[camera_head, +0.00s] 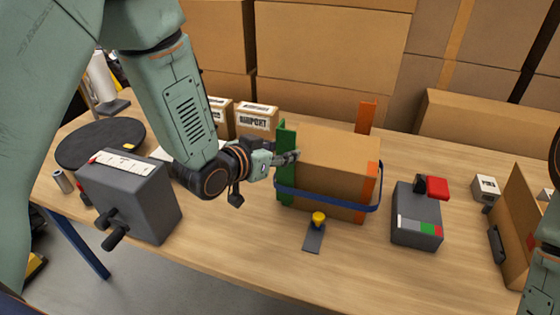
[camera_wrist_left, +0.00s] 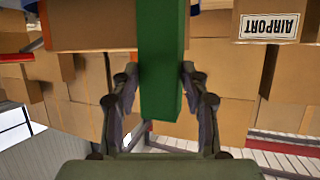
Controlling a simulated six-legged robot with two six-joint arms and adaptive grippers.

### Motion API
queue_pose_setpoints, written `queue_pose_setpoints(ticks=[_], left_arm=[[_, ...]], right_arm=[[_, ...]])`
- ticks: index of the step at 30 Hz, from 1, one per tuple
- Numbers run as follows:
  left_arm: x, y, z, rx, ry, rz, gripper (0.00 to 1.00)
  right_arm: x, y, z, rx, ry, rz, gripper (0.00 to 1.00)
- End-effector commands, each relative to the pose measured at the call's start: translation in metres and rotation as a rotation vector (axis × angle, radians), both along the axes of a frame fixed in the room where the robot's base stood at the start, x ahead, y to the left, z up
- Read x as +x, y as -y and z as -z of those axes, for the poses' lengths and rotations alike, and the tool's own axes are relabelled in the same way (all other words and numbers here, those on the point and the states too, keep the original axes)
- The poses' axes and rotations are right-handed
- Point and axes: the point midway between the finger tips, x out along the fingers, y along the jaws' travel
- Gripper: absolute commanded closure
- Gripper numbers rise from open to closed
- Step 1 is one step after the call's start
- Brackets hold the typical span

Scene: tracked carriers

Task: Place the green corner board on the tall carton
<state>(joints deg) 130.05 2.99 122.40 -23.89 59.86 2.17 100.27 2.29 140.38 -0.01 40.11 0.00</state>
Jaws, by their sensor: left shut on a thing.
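The tall carton (camera_head: 330,176) stands on the table in the middle of the head view. The green corner board (camera_head: 287,168) is upright at the carton's left side. My left gripper (camera_head: 292,157) is shut on the board's upper part; in the left wrist view the green board (camera_wrist_left: 162,75) runs between the two fingers (camera_wrist_left: 160,100). Orange corner boards (camera_head: 367,115) stand at the carton's back right and front right corners. A blue strap (camera_head: 330,203) loops around the carton's lower part, and the green board's lower end is at it. My right gripper is not in view.
A grey box with handles (camera_head: 130,195) and a black round plate (camera_head: 98,143) are at the left. A yellow-knobbed fixture (camera_head: 316,232) is in front of the carton. A grey device with a red part (camera_head: 417,213) is to its right. Small labelled cartons (camera_head: 257,118) stand behind.

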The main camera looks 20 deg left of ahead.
Motion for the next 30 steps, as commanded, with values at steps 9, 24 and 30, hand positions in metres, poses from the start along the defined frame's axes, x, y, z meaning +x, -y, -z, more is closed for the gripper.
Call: queue_pose_setpoints(ticks=[9, 24, 30], left_arm=[[0.000, 0.000, 0.024, 0.001, 0.001, 0.000, 0.91], [0.000, 0.000, 0.029, 0.000, -0.001, 0.000, 0.41], [0.000, 0.000, 0.028, 0.000, -0.001, 0.000, 0.31]], right_arm=[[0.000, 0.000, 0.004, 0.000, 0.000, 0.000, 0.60], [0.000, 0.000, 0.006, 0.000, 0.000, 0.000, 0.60], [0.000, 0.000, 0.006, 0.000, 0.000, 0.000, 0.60]])
